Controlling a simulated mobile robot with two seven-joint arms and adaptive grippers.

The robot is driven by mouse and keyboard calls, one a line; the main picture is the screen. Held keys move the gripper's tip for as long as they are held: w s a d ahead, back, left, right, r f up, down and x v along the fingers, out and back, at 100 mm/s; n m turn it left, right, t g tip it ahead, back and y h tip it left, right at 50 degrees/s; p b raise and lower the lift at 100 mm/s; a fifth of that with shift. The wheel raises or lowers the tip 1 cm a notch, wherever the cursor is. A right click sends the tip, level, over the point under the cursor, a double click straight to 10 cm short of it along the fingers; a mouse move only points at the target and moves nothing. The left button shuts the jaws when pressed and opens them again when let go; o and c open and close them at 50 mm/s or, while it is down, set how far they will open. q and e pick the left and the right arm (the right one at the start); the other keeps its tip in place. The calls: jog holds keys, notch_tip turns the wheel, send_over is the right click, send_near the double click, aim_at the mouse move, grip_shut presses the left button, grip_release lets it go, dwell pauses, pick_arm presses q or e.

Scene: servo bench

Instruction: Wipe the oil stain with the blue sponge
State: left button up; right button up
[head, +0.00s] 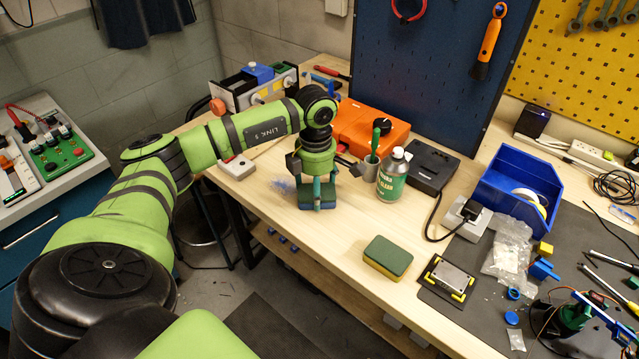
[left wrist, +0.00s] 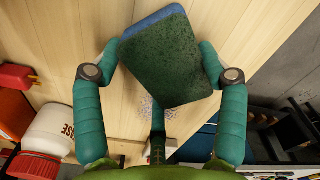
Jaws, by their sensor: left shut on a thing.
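My left gripper (head: 318,191) is shut on the blue sponge, over the near edge of the wooden bench. The sponge (head: 306,199) has a dark green scouring face and a blue body. In the left wrist view the sponge (left wrist: 165,62) is gripped by its sides between both fingers. The oil stain (head: 283,186) is a faint patch of blue-grey specks just left of the sponge. The stain (left wrist: 150,104) also shows in the left wrist view, partly hidden behind the sponge and gripper. I cannot tell whether the sponge touches the bench. My right gripper is not in view.
A green-and-yellow sponge (head: 388,257) lies on the bench to the right. A cleaner bottle (head: 392,174), a grey cup (head: 370,169) and an orange case (head: 368,128) stand close behind my gripper. A grey switch box (head: 237,167) sits left. Bare wood lies between the sponges.

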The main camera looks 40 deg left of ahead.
pick_arm(q)
notch_tip(320, 180, up, 4)
jog(key=shift+d+r+p, duration=0.1)
jog(key=shift+r+p, duration=0.05)
jog(key=shift+p, duration=0.95)
jog(key=shift+r, duration=0.4)
notch_tip(320, 180, up, 2)
jog(key=shift+p, duration=0.9)
jog(key=shift+r, duration=0.5)
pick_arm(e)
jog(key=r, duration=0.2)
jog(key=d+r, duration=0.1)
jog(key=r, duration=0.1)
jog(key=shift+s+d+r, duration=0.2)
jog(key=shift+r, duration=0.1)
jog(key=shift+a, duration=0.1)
pick_arm(q)
jog(key=shift+f, duration=0.1)
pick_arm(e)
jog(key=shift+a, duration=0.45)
